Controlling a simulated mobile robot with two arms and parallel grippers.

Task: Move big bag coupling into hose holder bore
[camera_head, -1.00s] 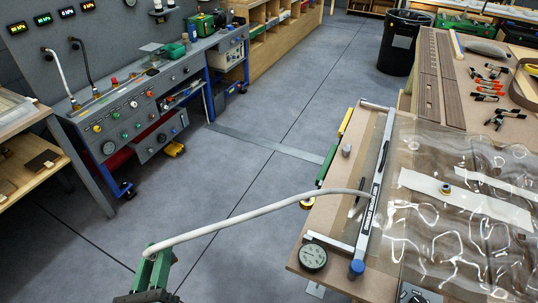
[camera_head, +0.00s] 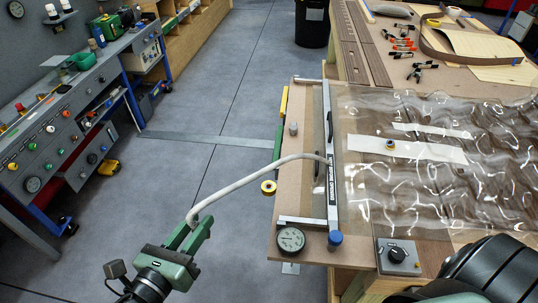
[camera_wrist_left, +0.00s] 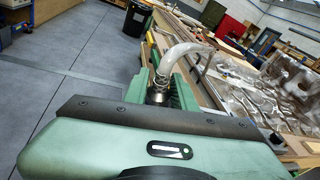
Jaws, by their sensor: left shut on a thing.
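My left gripper (camera_head: 190,235) is green and shut on the big bag coupling at the near end of a pale hose (camera_head: 240,184). The metal coupling (camera_wrist_left: 158,93) shows between the fingers in the left wrist view, with the clear hose (camera_wrist_left: 183,58) curving up from it. In the head view the fingers hide the coupling. The gripper is over the floor, left of the bench. The hose arches to the clamp bar (camera_head: 332,170) on the bag. A yellow ring (camera_head: 268,187) with a dark centre sits at the bench's left edge; I cannot tell whether it is the hose holder bore.
The clear wrinkled bag (camera_head: 420,195) covers the bench on the right. A gauge (camera_head: 291,240) and a blue knob (camera_head: 335,238) are at its near-left corner. A control bench (camera_head: 60,135) stands left. The floor between is clear.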

